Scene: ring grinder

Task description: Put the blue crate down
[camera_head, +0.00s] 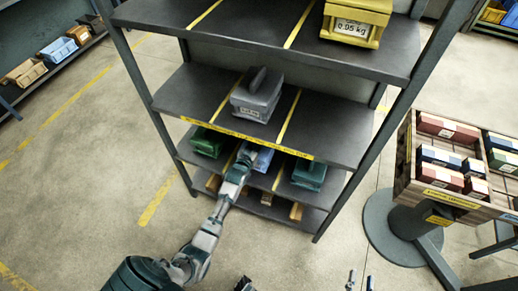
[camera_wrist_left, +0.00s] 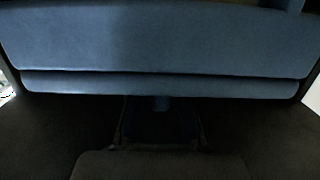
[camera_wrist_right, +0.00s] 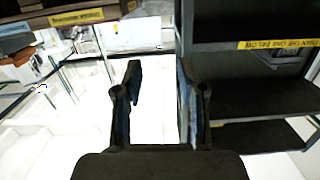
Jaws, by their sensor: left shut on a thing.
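The blue crate (camera_head: 263,159) is in the middle bay of the shelf level below the yellow-labelled one, partly hidden by that shelf's edge and my gripper. My left gripper (camera_head: 245,152) reaches in and is shut on the blue crate. In the left wrist view the crate's blue face (camera_wrist_left: 160,45) fills the upper part. Whether its base touches the shelf cannot be told. My right gripper (camera_head: 360,281) is at the bottom edge of the head view, away from the rack. The right wrist view shows its fingers (camera_wrist_right: 160,78) apart with nothing between them.
A green crate (camera_head: 208,142) stands left of the blue crate and a teal crate (camera_head: 309,174) right. A grey crate (camera_head: 257,97) is one level above, a yellow crate (camera_head: 355,22) on top. A stand with a parts tray (camera_head: 450,199) is at the right. Floor left is clear.

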